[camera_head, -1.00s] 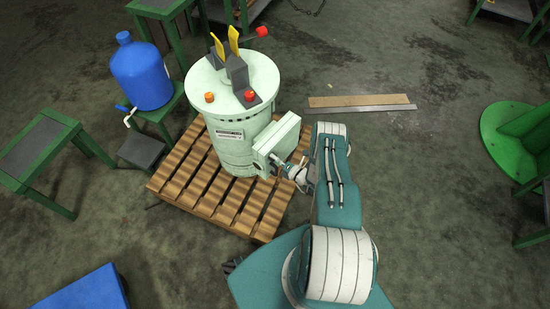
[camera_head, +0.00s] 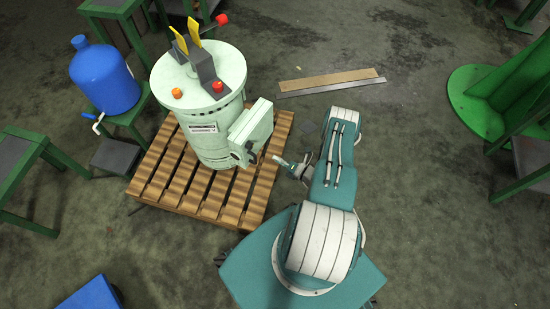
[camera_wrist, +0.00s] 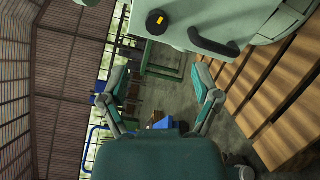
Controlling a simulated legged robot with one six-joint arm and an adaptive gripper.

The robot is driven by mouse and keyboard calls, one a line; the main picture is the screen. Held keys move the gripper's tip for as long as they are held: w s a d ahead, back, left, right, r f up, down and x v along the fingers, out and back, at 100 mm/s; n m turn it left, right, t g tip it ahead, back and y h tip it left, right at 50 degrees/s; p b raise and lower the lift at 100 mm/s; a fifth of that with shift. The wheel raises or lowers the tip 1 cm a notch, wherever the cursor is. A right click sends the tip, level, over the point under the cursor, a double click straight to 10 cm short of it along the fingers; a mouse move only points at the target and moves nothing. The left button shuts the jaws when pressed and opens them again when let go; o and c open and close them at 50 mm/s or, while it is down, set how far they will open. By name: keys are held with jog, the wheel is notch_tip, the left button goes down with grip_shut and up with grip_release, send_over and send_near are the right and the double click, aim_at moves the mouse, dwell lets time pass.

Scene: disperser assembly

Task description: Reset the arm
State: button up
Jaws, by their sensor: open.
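The pale green disperser (camera_head: 212,130) stands upright on a wooden pallet (camera_head: 165,180), left of my arm in the head view. A box-shaped housing (camera_head: 252,130) sticks out from its right side. My gripper (camera_head: 280,160) is just right of this housing, apart from it, and small in this view. In the wrist view my gripper (camera_wrist: 160,82) has its two fingers spread wide with nothing between them. The housing (camera_wrist: 225,22) fills the top of that view, with a black round knob (camera_wrist: 157,22) and a black handle (camera_wrist: 213,42).
A blue water jug (camera_head: 105,78) stands on a green stand at left. Green stools and a green round-based piece (camera_head: 475,100) stand around. A flat board (camera_head: 328,80) lies on the floor behind. A blue object (camera_head: 90,295) is at bottom left.

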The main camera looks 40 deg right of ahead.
jog(key=w+a+r+n+g+y, duration=0.25)
jog(key=a+r+n+g, duration=0.2)
jog(key=r+n, duration=0.55)
jog(key=w+a+r+n+g+y, duration=0.1)
jog(key=w+a+r+n+g, duration=0.3)
jog(key=r, duration=0.9)
jog(key=w+a+r+n+g+y, duration=0.2)
jog(key=r+n+g, duration=0.3)
jog(key=r+n, duration=0.55)
jog(key=s+a+r+n+g+h, duration=0.1)
jog(key=s+a+r+n+h, duration=0.3)
jog(key=r, duration=0.4)
jog(key=s+a+r+n+g+h, duration=0.2)
jog(key=s+a+r+n, duration=0.3)
jog(key=r, duration=0.4)
jog(key=s+r+n+t+h, duration=0.5)
jog(key=s+r+n, duration=0.3)
jog(key=s+n, duration=0.4)
jog(key=shift+s+r+h, duration=0.35)
jog(key=shift+s+h, duration=0.3)
jog(key=shift+s, duration=0.35)
jog(key=shift+t, duration=0.25)
